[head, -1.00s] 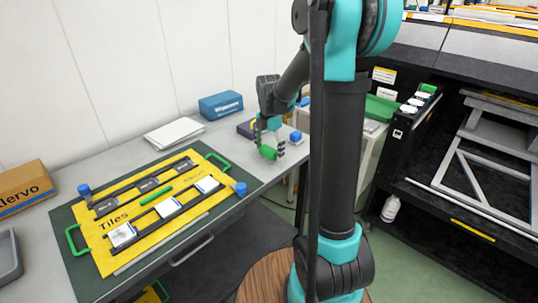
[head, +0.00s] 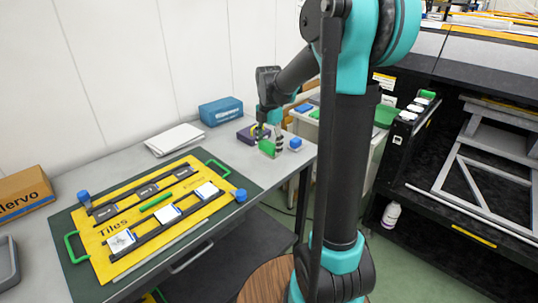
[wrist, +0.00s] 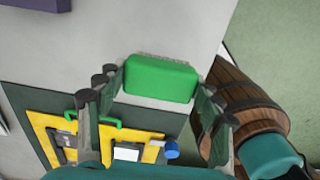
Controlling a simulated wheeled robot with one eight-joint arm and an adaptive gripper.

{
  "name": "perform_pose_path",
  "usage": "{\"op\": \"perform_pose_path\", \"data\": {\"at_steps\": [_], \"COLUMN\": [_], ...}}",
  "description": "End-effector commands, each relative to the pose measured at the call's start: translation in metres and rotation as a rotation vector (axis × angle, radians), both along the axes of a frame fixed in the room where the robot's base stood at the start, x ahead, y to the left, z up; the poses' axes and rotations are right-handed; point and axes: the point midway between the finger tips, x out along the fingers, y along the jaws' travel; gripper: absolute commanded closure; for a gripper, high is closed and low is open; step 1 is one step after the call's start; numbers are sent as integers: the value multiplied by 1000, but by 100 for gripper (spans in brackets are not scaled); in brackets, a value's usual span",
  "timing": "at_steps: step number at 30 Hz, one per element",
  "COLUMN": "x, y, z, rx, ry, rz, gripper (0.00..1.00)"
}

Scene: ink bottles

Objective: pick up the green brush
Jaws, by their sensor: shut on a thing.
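The green brush (wrist: 160,78) is between the fingertips of my gripper (wrist: 158,92) in the wrist view, with a finger at each end. Its smooth green back faces the camera, and a thin strip of pale bristles shows along its far edge. In the head view the green brush (head: 267,147) is at my gripper (head: 273,140), over the right end of the grey table (head: 222,146). It seems to be held just above the tabletop; the exact gap is hard to tell. My gripper is shut on it.
A blue case (head: 221,111), white papers (head: 174,139), a purple item (head: 247,134) and a blue block (head: 295,143) lie nearby on the table. A yellow Tiles board (head: 108,228) with green handles fills the table's left part. A wooden barrel (wrist: 245,105) stands beside the table.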

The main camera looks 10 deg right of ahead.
Motion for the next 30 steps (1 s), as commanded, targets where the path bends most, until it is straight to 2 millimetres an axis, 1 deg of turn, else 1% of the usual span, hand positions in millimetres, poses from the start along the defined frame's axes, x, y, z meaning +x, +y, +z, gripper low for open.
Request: {"op": "perform_pose_path", "data": {"at_steps": [1, 3, 9, 12, 15, 18, 21, 30], "x": [-1, -1, 0, 0, 0, 0, 0, 0], "y": [0, 0, 0, 0, 0, 0, 0, 0], "z": [15, 36, 89, 111, 128, 140, 147, 151], "rx": [0, 0, 0, 0, 0, 0, 0, 0], "ry": [0, 0, 0, 0, 0, 0, 0, 0], "rz": [0, 0, 0, 0, 0, 0, 0, 0], "gripper": [63, 63, 63, 63, 63, 63, 63, 63]}}
